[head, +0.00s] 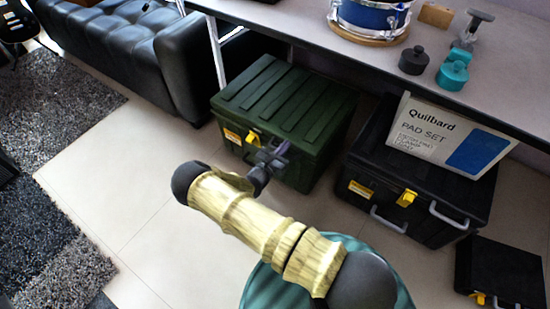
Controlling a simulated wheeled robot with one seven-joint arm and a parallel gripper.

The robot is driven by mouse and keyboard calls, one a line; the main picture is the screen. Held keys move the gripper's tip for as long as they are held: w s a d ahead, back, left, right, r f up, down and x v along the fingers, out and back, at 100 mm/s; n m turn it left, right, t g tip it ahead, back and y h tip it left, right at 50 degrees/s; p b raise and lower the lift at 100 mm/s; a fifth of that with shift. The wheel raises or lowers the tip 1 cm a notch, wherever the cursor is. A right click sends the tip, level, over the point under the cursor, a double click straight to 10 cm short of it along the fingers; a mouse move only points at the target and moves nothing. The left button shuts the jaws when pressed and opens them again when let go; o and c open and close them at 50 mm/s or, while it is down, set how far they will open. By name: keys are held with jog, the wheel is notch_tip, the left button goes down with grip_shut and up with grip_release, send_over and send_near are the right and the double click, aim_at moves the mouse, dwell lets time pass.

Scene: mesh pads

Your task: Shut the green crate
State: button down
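The green crate (322,160) stands on the floor under the table, left of the black crate. Its ribbed green lid (285,95) lies over the top and looks down; I cannot tell whether a small gap remains. A yellow latch (253,139) and an orange label show on its front. My gripper (274,155) is small and dark in the head view, in front of the crate's front face, just right of the latch. It hides part of that face. I cannot see whether it touches the crate or whether its fingers are apart.
A black crate (390,200) with a Quilbard box (448,137) on it stands to the right. A smaller black case (500,270) is at the lower right. The table (290,22) overhangs the crates. A black sofa (130,45) is at left. Floor in front is clear.

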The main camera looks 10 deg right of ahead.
aim_at(295, 132)
jog(key=x, duration=0.8)
jog(key=shift+s, duration=0.1)
jog(key=shift+w+d+r, duration=0.2)
jog(key=shift+w, duration=0.1)
jog(key=shift+a+p, duration=0.3)
jog(key=shift+a, duration=0.05)
jog(key=shift+s, duration=0.25)
jog(key=p+v, duration=0.4)
jog(key=v, duration=1)
jog(key=shift+f, duration=0.2)
jog(key=shift+d, duration=0.1)
